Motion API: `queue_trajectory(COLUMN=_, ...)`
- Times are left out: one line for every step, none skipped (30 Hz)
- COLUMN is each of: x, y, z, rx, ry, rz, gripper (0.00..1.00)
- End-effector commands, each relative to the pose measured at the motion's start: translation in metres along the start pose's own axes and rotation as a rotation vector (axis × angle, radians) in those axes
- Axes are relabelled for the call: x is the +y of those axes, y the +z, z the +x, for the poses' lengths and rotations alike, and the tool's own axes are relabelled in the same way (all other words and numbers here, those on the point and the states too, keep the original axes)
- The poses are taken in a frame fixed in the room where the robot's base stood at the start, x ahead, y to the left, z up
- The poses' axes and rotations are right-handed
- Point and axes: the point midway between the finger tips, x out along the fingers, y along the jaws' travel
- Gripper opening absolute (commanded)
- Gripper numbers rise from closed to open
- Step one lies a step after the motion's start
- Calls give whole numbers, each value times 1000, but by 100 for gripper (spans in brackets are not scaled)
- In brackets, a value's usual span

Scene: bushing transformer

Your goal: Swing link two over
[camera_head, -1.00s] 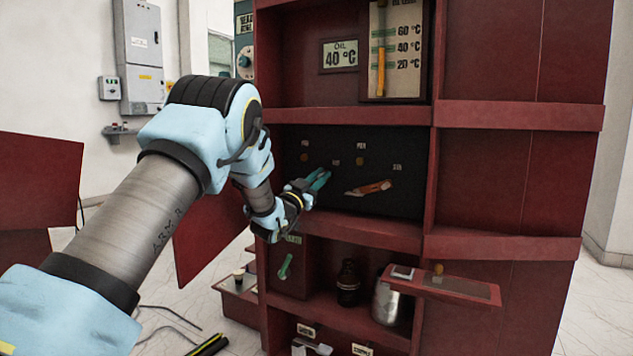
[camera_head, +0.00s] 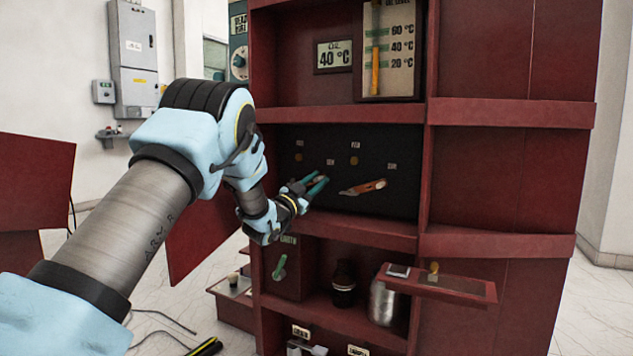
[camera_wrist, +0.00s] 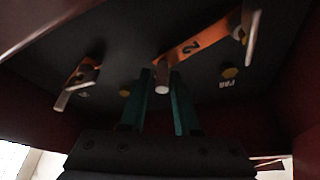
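Link two (camera_wrist: 205,40) is an orange bar marked "2" on the dark panel (camera_wrist: 120,50) in the wrist view. A pale peg (camera_wrist: 162,80) stands out from one end, and another pale handle is at its far end. My gripper (camera_wrist: 161,76) has its teal fingers apart on either side of the near peg, with slim gaps; I cannot tell whether they touch it. A second orange link (camera_wrist: 80,75) with a pale peg lies to the left. In the head view my gripper (camera_head: 318,182) is at the panel, left of an orange link (camera_head: 363,188) whose number I cannot read.
Brass studs (camera_head: 354,160) and small labels sit on the panel. A red shelf edge (camera_head: 345,229) runs below it. Lower down are a green handle (camera_head: 280,267), a dark bottle (camera_head: 344,284), a metal can (camera_head: 385,300) and a projecting red ledge (camera_head: 440,284).

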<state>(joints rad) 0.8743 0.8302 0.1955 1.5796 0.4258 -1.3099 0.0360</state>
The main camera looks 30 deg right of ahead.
Motion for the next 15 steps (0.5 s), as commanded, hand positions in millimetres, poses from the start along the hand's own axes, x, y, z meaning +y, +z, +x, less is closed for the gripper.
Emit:
queue_trajectory(x=0, y=0, z=0, rx=0, ry=-1, rz=0, gripper=37)
queue_trajectory(x=0, y=0, z=0, rx=0, ry=-1, rz=0, gripper=41)
queue_trajectory(x=-1, y=0, z=0, rx=0, ry=-1, rz=0, gripper=45)
queue_trajectory(x=-1, y=0, z=0, rx=1, ry=-1, rz=0, gripper=48)
queue_trajectory(x=-1, y=0, z=0, rx=1, ry=-1, rz=0, gripper=48)
queue_trajectory(x=-1, y=0, z=0, rx=1, ry=-1, rz=0, gripper=48)
queue_trajectory(x=-1, y=0, z=0, rx=1, ry=-2, rz=0, gripper=48)
queue_trajectory(x=-1, y=0, z=0, rx=1, ry=-2, rz=0, gripper=48)
queue_trajectory(x=-1, y=0, z=0, rx=1, ry=-2, rz=0, gripper=48)
queue_trajectory(x=-1, y=-1, z=0, rx=1, ry=-2, rz=0, gripper=48)
queue_trajectory(x=-1, y=-1, z=0, rx=1, ry=-2, rz=0, gripper=48)
queue_trajectory(x=-2, y=-2, z=1, rx=1, ry=-2, rz=0, gripper=48)
queue_trajectory(x=-3, y=-4, z=1, rx=2, ry=-2, rz=1, gripper=48)
queue_trajectory(x=-4, y=-6, z=2, rx=2, ry=-2, rz=1, gripper=48)
queue_trajectory(x=-6, y=-10, z=4, rx=3, ry=-3, rz=1, gripper=48)
